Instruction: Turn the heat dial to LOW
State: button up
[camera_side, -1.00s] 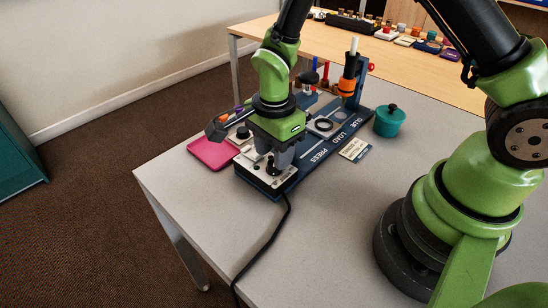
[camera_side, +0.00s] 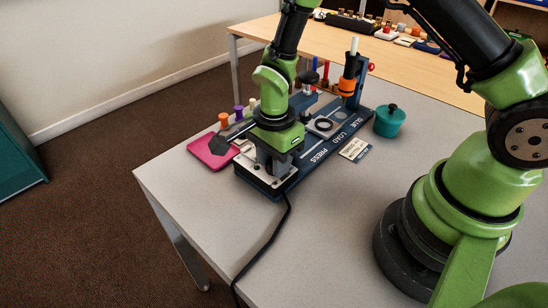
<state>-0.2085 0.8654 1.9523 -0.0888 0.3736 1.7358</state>
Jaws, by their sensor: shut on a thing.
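The dark blue press station (camera_side: 308,166) lies on the grey table, with PRESS, LOAD and GLUE lettered along its edge. A pale metal plate (camera_side: 252,177) is at its near left end, under my gripper. My gripper (camera_side: 272,169) points down over this plate, its jaws low and shut on the heat dial, a small black knob. The jaws and wrist hide the dial almost wholly. Its pointer and any LOW mark cannot be read here.
A pink tray (camera_side: 207,158) with orange, purple and cream pegs behind it is at left. An orange-banded glue post (camera_side: 348,85), a teal lidded pot (camera_side: 390,121) and a small card (camera_side: 355,150) are to the right. A black cable (camera_side: 271,240) crosses the clear front table.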

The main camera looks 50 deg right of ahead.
jog(key=n, duration=1.3)
jog(key=shift+n, duration=0.3)
dwell(0.3)
jog(key=o, duration=0.6)
jog(key=shift+r, duration=0.1)
notch_tip(320, 180, up, 10)
jog(key=shift+f, duration=0.1)
